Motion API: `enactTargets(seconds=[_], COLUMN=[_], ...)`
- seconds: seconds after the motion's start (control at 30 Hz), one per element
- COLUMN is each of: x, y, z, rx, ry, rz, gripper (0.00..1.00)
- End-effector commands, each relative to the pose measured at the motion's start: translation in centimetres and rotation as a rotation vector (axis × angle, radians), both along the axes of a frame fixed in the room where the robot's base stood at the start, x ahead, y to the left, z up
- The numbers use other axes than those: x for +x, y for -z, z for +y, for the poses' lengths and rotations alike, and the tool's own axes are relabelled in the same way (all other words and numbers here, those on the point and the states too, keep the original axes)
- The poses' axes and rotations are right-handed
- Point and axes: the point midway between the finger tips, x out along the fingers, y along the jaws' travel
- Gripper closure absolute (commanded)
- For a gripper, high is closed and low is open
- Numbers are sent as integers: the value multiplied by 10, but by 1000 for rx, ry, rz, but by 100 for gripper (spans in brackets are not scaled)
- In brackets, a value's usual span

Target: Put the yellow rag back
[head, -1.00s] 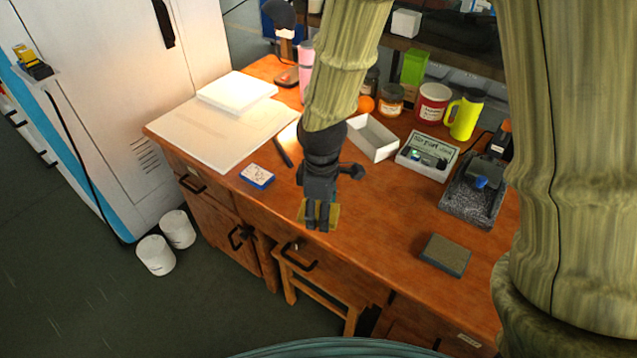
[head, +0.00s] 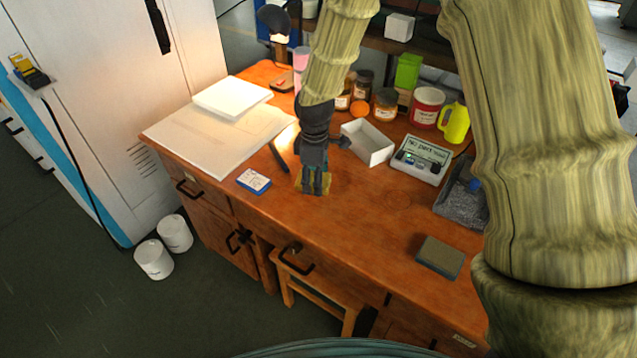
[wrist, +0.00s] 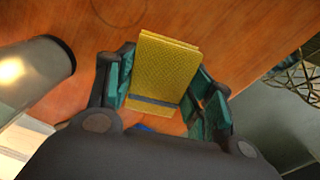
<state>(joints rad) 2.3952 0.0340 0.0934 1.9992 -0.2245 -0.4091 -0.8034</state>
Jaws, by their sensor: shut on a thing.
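The yellow rag (wrist: 163,68) is a folded, textured yellow piece held between the fingers of my gripper (wrist: 160,95) in the wrist view. In the head view my gripper (head: 313,182) points down over the wooden desk (head: 350,225), with the rag (head: 326,184) mostly hidden behind its fingers. The gripper is shut on the rag. I cannot tell whether the rag touches the desk top.
A blue-and-white small box (head: 253,181) lies to the gripper's left. An open white tray (head: 368,143) stands behind to the right, and a grey-brown block (head: 440,257) lies near the front edge. The desk between gripper and block is clear.

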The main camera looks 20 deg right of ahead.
Motion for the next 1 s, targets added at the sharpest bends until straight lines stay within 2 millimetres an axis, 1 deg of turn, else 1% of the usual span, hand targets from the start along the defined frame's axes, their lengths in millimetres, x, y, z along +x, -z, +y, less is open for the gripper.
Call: enactTargets(seconds=[0.1,0.23,0.63,0.67,0.73,0.77,1.0], x=[-1,0,0,0,0,0,0], y=[14,25,29,29,29,29,29], z=[0,0,0,0,0,0,0], rx=[-1,0,0,0,0,0,0], ry=[0,1,0,0,0,0,0], rz=[3,0,0,-1,-1,-1,-1], gripper=[86,86,86,44,31,26,26])
